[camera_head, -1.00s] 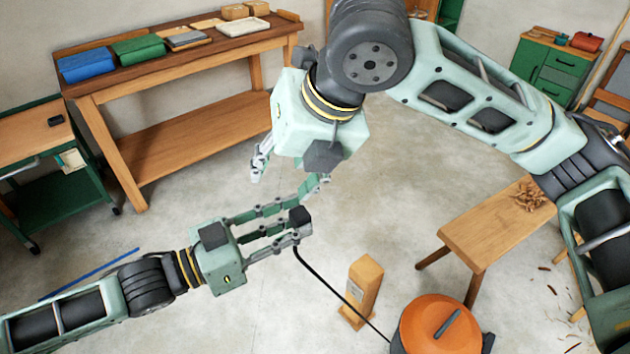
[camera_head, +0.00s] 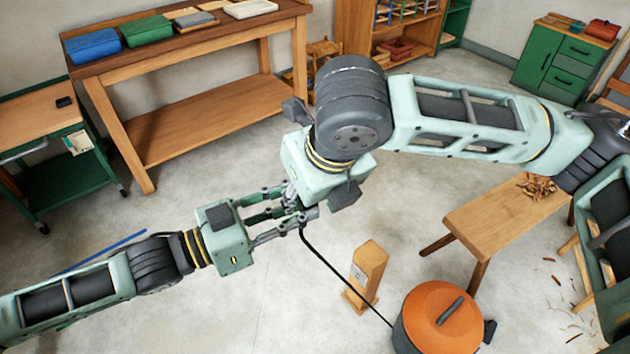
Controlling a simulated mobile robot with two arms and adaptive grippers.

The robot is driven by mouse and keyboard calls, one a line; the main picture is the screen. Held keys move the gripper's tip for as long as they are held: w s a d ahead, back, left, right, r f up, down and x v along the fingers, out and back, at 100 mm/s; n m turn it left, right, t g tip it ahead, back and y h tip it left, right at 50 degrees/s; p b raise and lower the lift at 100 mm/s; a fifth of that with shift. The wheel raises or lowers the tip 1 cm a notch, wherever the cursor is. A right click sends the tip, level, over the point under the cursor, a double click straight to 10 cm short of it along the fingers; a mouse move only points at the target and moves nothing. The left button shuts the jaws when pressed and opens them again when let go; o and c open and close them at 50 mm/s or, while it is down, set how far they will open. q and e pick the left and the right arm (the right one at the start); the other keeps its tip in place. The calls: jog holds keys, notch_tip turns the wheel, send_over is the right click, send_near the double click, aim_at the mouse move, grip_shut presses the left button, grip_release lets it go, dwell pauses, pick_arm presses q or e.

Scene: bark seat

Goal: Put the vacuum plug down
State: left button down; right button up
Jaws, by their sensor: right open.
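The vacuum is a round orange-lidded canister (camera_head: 428,306) on the floor at the lower right. Its black cord (camera_head: 337,272) runs up from it to the fingertips of my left gripper (camera_head: 296,216). The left gripper's fingers are closed around the cord's end, where the plug is; the plug itself is now mostly hidden behind fingers and my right wrist. My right gripper (camera_head: 291,198) comes in from the upper right, its open fingers at the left fingertips, partly hidden by its own housing. I cannot tell whether it touches the plug.
A wooden post on a base (camera_head: 367,270) stands beside the cord. A low wooden bench (camera_head: 500,220) with shavings is at the right. A workbench (camera_head: 200,125) and a green cart (camera_head: 70,165) stand at the back left.

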jog(key=shift+x, duration=0.8)
jog(key=shift+c, duration=0.3)
grip_shut()
pick_arm(q)
jog(key=c, duration=1.3)
grip_release()
